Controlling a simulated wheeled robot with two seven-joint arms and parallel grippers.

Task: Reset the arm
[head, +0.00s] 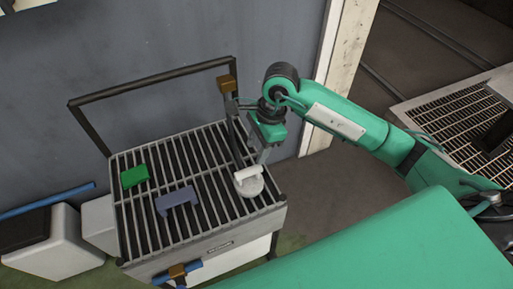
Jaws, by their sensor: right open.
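My right arm comes in from the right, and its green-and-black right gripper (258,154) hangs over the right side of a slatted grey cart top. The gripper is open. A pale round piece with a short white bar (250,186) lies just below the fingers on the slats. I cannot tell whether the fingers touch it. My left gripper is not in view.
The slatted cart (222,238) carries a green block (134,176) and a blue-grey block (177,200). A dark handle frame (150,86) rises at its back. A white post (337,75) stands behind my right arm. A metal grate (455,120) is at right.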

